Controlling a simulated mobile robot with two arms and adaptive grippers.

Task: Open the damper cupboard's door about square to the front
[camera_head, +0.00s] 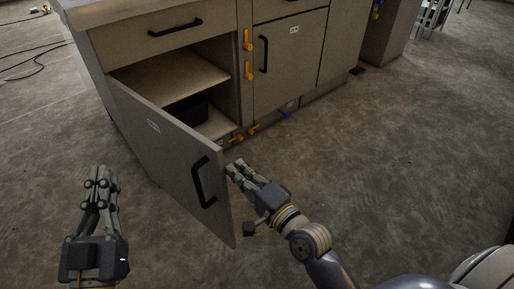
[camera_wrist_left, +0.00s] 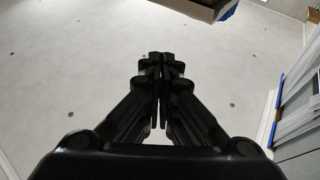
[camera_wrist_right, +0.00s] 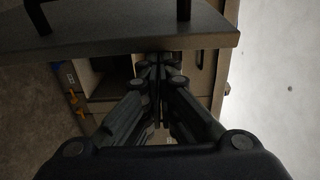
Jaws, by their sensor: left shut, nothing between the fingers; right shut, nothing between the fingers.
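The cupboard door (camera_head: 165,150) is swung open to the left, roughly square to the front, with its black handle (camera_head: 203,181) on the outer face. The cupboard inside shows a shelf (camera_head: 168,78) and a dark object (camera_head: 187,112) below it. My right gripper (camera_head: 233,168) is shut and empty at the door's inner side, close to its free edge; contact cannot be told. In the right wrist view the door (camera_wrist_right: 130,36) crosses ahead of the right fingertips. My left gripper (camera_head: 103,172) is shut and empty over the floor, left of the door and apart from it.
A closed drawer (camera_head: 165,35) is above the opening. Cables (camera_head: 30,58) lie at far left. The floor (camera_head: 400,160) on the right is clear.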

